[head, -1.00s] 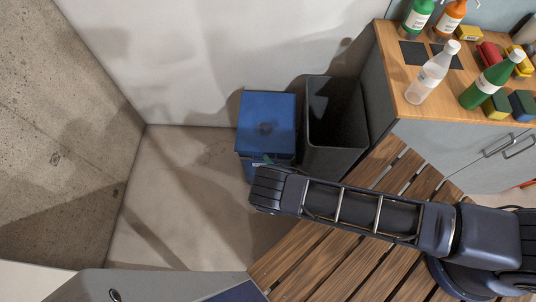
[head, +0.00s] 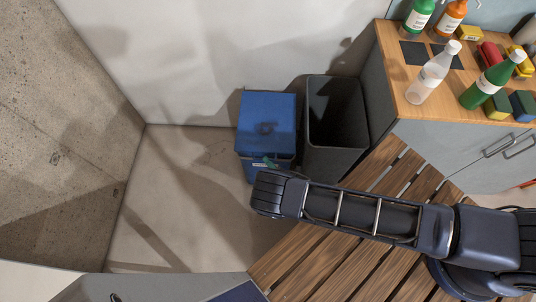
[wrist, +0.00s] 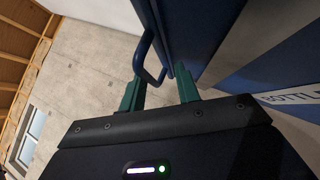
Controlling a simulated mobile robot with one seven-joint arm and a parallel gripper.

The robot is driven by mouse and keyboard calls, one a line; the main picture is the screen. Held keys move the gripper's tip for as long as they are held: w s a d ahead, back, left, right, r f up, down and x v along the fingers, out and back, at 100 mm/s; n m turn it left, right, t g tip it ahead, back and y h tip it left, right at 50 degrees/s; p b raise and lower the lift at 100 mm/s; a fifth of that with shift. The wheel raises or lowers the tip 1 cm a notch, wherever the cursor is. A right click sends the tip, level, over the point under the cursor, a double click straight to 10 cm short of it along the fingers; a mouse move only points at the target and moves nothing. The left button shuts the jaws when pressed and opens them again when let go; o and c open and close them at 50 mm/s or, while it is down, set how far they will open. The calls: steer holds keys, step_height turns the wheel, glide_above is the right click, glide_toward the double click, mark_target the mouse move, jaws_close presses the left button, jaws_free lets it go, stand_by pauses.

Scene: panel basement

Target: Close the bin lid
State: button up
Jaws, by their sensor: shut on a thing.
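The blue bin (head: 245,170) stands on the floor against the wall, with its blue lid (head: 282,108) over its top. My gripper (head: 264,162) is at the bin's near side, with only a little green fingertip visible past my arm. In the wrist view, the green fingers (wrist: 160,85) flank the lid's near edge and a blue loop handle (wrist: 140,60). They are shut on the lid; whether by edge or handle is unclear. Any small gap under the lid is hidden.
An open dark grey bin (head: 335,152) stands close on the right of the blue bin. A cabinet (head: 445,150) with bottles and sponges on top is further right. Wooden slats (head: 300,255) lie under my arm. Floor left of the bin is clear.

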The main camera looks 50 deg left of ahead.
steer(key=shift+w+d+f, duration=0.1)
steer(key=shift+w, duration=0.05)
step_height(320, 180, up, 20)
steer(key=shift+s, duration=0.2)
stand_by(0.5)
stand_by(0.5)
